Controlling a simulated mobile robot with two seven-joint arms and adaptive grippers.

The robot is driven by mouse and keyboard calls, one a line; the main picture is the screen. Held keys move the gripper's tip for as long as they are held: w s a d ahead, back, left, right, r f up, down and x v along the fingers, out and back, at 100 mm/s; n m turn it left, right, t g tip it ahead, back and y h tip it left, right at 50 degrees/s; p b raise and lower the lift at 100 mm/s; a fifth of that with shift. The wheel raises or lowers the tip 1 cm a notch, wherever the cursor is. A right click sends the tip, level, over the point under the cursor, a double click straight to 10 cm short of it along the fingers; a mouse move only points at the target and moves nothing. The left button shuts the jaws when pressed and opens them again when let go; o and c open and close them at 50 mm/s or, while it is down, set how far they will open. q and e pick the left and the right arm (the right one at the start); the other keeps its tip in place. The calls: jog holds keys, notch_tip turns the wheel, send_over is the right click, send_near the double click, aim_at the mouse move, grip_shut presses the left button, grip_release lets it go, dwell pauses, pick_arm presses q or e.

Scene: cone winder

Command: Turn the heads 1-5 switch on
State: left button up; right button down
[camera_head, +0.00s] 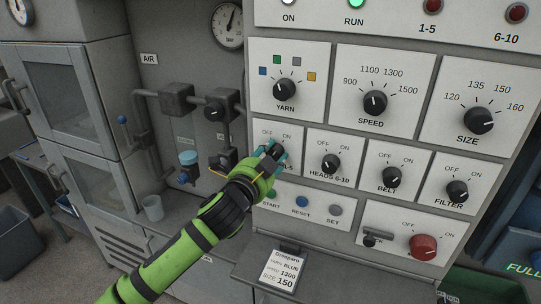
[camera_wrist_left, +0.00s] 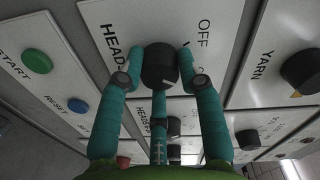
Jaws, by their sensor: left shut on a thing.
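The heads 1-5 switch is a black round knob (camera_wrist_left: 159,64) on a white plate (camera_wrist_left: 115,22) with OFF and ON marks. In the head view its plate (camera_head: 264,136) is at the left of the lower switch row, and my fingers hide most of the knob and part of the label. My left gripper (camera_head: 274,156) is shut on this knob. In the left wrist view its teal fingers (camera_wrist_left: 162,82) press on the knob from both sides. The knob's pointer direction is hard to tell. My right gripper is not in view.
The heads 6-10 knob (camera_head: 330,164) is close on the right, then the belt knob (camera_head: 391,178) and filter knob (camera_head: 457,191). The yarn knob (camera_head: 285,90) is above. The blue reset button (camera_head: 302,202) is below. A red knob (camera_head: 423,246) is at lower right.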

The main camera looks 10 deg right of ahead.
pick_arm(q)
jog(key=shift+d+r, duration=0.1)
jog(key=shift+r, duration=0.3)
jog(key=o, duration=1.1)
jog(key=shift+o, duration=0.2)
jog(key=shift+s+d+f, duration=0.1)
jog(key=shift+d, duration=0.05)
jog(key=shift+f, duration=0.1)
jog(key=shift+s+a+f, duration=0.1)
jog(key=shift+s+a, duration=0.2)
jog(key=shift+a, duration=0.1)
jog(key=v, duration=1.1)
jog(key=shift+s, duration=0.1)
